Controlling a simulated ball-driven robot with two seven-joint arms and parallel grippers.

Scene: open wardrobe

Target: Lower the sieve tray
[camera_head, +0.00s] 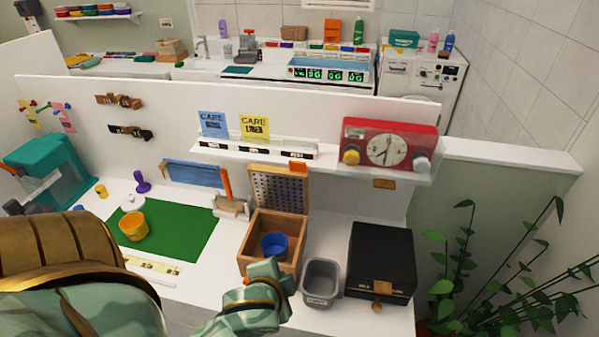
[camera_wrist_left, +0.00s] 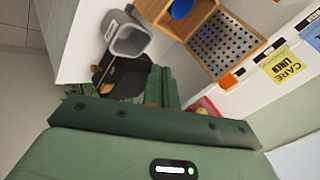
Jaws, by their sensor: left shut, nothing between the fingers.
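The sieve tray (camera_head: 281,190) is a wood-framed panel with dark holes and an orange tab (camera_head: 298,167) on its top edge. It stands raised, nearly upright, at the back of an open wooden box (camera_head: 290,226). A blue cup (camera_head: 274,244) sits inside the box. In the left wrist view the sieve tray (camera_wrist_left: 224,44) shows at upper right, beside the box. My right gripper is not in view.
A grey bin (camera_head: 321,281) stands right of the box, then a black case (camera_head: 381,258). A shelf (camera_head: 250,151) with a red clock (camera_head: 388,147) overhangs behind.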

